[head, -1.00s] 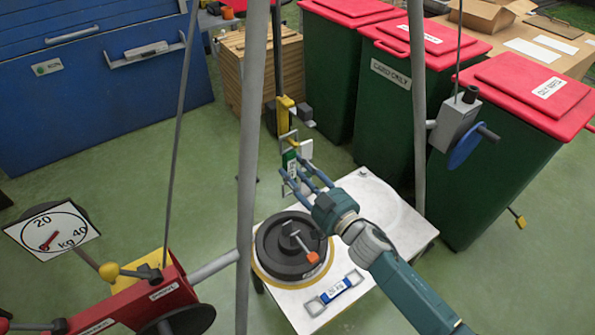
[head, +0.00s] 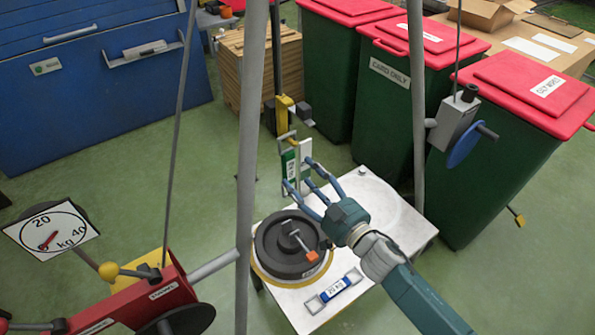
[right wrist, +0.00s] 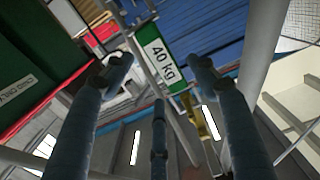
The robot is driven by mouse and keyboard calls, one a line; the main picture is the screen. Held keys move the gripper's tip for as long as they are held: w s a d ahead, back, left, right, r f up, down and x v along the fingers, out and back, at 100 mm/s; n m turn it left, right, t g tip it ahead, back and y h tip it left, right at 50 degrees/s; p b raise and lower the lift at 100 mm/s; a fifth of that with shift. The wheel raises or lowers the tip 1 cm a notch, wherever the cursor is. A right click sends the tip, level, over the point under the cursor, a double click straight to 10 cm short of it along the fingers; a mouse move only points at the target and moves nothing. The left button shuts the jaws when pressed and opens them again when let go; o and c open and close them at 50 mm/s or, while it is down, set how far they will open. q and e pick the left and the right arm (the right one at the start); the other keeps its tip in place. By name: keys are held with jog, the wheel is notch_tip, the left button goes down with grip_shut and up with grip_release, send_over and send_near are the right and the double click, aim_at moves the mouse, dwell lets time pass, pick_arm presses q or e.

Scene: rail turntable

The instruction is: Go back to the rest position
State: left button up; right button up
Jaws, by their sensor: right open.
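My right gripper (head: 300,180) is open, over the far left edge of the white table, with its fingers pointing up and left. Just beyond its fingertips, a frame with a green-and-white label (head: 291,168) hangs below a yellow hook (head: 284,112). In the right wrist view the label (right wrist: 160,60) reads 40 kg and shows between the spread fingers (right wrist: 160,75). No object is held between the fingers. Whether any finger touches the frame is hard to tell. My left gripper is not in view.
The white table (head: 400,215) carries a black round weight stack (head: 270,240) and a blue-labelled handle (head: 335,289). Grey poles (head: 250,150) stand close by. A red beam (head: 150,300) with a kg dial (head: 50,235) is at left; red-lidded green bins (head: 510,150) stand at right.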

jog(key=v, duration=0.8)
jog(key=s+d+f+m+g+h, duration=0.1)
jog(key=d+f+h, duration=0.3)
jog(key=f, duration=0.7)
jog(key=d+f+m+g+h, duration=0.1)
jog(key=d+f+m+h, duration=0.1)
jog(key=d+f, duration=0.6)
jog(key=s+d+f+m+g+h, duration=0.1)
jog(key=s+d+f+g, duration=0.1)
jog(key=s+f, duration=0.5)
jog(key=s+d+f+g+h, duration=0.1)
jog(key=s+d+f+h, duration=0.1)
jog(key=f, duration=0.9)
jog(key=s+f+g, duration=0.3)
jog(key=s+f, duration=0.3)
jog(key=s, duration=0.6)
jog(key=s+d+f+g+h, duration=0.1)
jog(key=s+f, duration=0.5)
jog(key=s, duration=0.6)
jog(key=s+d+f+g, duration=0.1)
jog(key=s+f+g, duration=0.3)
jog(key=s, duration=0.8)
notch_tip(320, 180, down, 2)
jog(key=shift+f+m+g+h, duration=0.1)
jog(key=shift+m+g+h, duration=0.2)
jog(key=shift+m, duration=0.1)
